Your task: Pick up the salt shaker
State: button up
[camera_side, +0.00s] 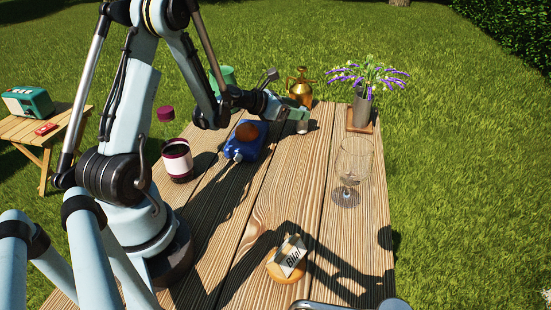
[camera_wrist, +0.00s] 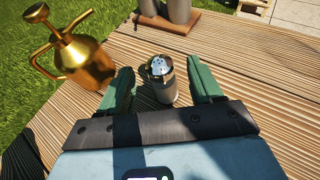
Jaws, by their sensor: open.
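The salt shaker (camera_wrist: 163,82) is a small cylinder with a perforated metal top. In the wrist view it stands upright on the table between the two green fingers of my gripper (camera_wrist: 161,84). The fingers are open, with a visible gap on either side of the shaker. In the side view my gripper (camera_side: 291,114) is low over the far part of the table, and a pale piece of the shaker (camera_side: 303,125) shows at its tip.
A brass watering can (camera_wrist: 84,58) stands close on the left in the wrist view. A vase of purple flowers (camera_side: 362,105) is on a wooden coaster. A wine glass (camera_side: 354,165) stands nearer, right.

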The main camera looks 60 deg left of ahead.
jog(key=shift+x, duration=2.4)
jog(key=shift+c, duration=0.5)
jog(key=c, duration=1)
